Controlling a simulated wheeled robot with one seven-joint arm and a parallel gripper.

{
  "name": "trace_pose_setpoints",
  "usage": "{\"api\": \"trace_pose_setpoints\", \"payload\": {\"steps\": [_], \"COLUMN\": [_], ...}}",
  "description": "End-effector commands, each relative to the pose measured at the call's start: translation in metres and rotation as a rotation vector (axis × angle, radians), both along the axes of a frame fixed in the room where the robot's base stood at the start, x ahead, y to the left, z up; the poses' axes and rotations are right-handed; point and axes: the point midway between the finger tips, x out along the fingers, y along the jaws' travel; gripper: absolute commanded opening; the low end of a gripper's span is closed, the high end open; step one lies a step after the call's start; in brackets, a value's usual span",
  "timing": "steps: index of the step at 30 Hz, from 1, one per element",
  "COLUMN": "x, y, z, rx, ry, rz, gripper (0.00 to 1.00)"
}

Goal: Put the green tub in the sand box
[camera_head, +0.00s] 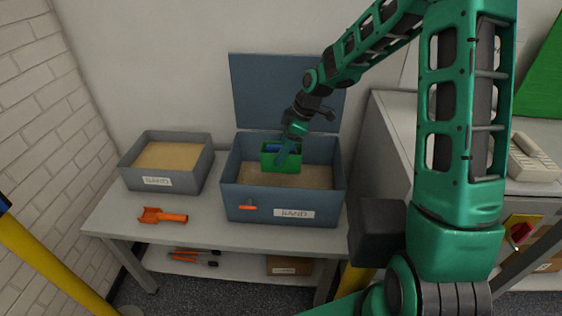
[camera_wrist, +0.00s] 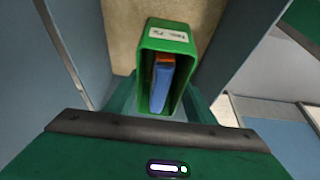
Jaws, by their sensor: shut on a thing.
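The green tub (camera_head: 281,162) is inside the blue-grey sand box (camera_head: 240,205), towards its back wall. In the wrist view the tub (camera_wrist: 186,40) has a white label and holds a blue item with an orange end (camera_wrist: 162,84). My gripper (camera_head: 289,148) is shut on the tub from above, and its fingers partly hide it. The sand box has its lid raised at the back and sand in the bottom. I cannot tell whether the tub touches the sand.
A smaller grey box of sand (camera_head: 158,181) stands on the bench (camera_head: 215,231) to the left. An orange scoop (camera_head: 162,215) lies in front of it. A grey cabinet (camera_head: 390,160) stands close on the right. A white wall is behind.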

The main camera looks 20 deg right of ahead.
Motion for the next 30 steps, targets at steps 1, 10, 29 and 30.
{"api": "trace_pose_setpoints", "payload": {"steps": [1, 10, 29, 30], "x": [0.006, 0.013, 0.013, 0.013], "y": [-0.005, -0.014, -0.011, -0.010], "z": [-0.003, -0.015, -0.053, -0.054], "rx": [0.002, 0.001, 0.001, 0.001], "ry": [-0.001, -0.001, 0.000, 0.001], "rz": [-0.001, 0.001, 0.004, 0.005], "gripper": [0.13, 0.13, 0.13, 0.13]}}
